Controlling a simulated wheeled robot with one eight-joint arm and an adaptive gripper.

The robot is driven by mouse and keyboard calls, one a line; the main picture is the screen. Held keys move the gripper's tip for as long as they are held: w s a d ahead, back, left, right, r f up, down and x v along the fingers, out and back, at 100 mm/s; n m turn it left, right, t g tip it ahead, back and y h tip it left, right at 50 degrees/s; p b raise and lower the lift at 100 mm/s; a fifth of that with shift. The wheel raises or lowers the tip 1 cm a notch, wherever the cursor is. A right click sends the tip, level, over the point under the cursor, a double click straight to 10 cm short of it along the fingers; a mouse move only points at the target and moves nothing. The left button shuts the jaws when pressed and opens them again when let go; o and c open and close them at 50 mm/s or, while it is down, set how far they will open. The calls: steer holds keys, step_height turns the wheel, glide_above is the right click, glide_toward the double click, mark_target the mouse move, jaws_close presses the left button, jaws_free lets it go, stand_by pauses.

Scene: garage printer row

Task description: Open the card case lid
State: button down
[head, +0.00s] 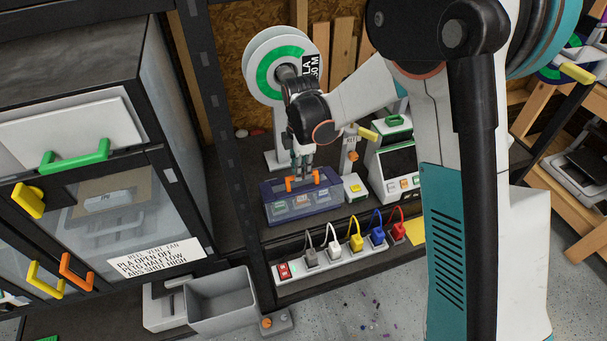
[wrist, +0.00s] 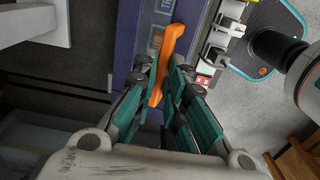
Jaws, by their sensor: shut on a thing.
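The card case (head: 270,216) is a dark blue-purple box on the shelf, with several pale labelled cards showing in its front part. Its orange handle (head: 291,184) stands up at the back part of the case. My gripper (head: 303,172) comes down from above and is shut on the orange handle. In the wrist view the teal fingers (wrist: 166,82) close around the orange handle (wrist: 173,40), with the purple case (wrist: 122,45) beside and beneath it. The fingers hide part of the handle; I cannot tell whether the lid is raised at all.
A power strip (head: 345,253) with several coloured plugs runs along the shelf front. A spool (head: 262,62) stands behind the case, a green-handled device (head: 393,150) to its right. A dark cabinet (head: 165,110) rises at left; a grey bin (head: 220,300) sits below.

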steer(key=shift+w+a+r, duration=0.15)
steer(key=shift+w+r, duration=0.15)
steer(key=shift+w, duration=0.3)
steer(key=shift+w+a+r, duration=0.15)
steer(key=shift+w+r, duration=0.1)
steer(key=shift+w, duration=0.3)
steer(key=shift+w+a+r+p, duration=0.2)
steer(key=shift+w+p, duration=0.15)
steer(key=shift+w, duration=0.35)
steer(key=c, duration=1.7)
jaws_free()
steer(key=shift+w+f, duration=0.15)
steer(key=shift+o, duration=1.3)
steer(key=shift+w+a+f, duration=0.1)
steer(key=shift+w+a, duration=0.05)
steer(key=shift+w, duration=0.15)
steer(key=shift+c, duration=0.2)
steer(key=shift+s+r, duration=0.1)
steer(key=shift+r, duration=0.1)
steer(key=shift+c, duration=0.9)
step_height(320, 180, up, 8)
steer(key=shift+s+f, duration=0.15)
steer(key=shift+f, duration=0.05)
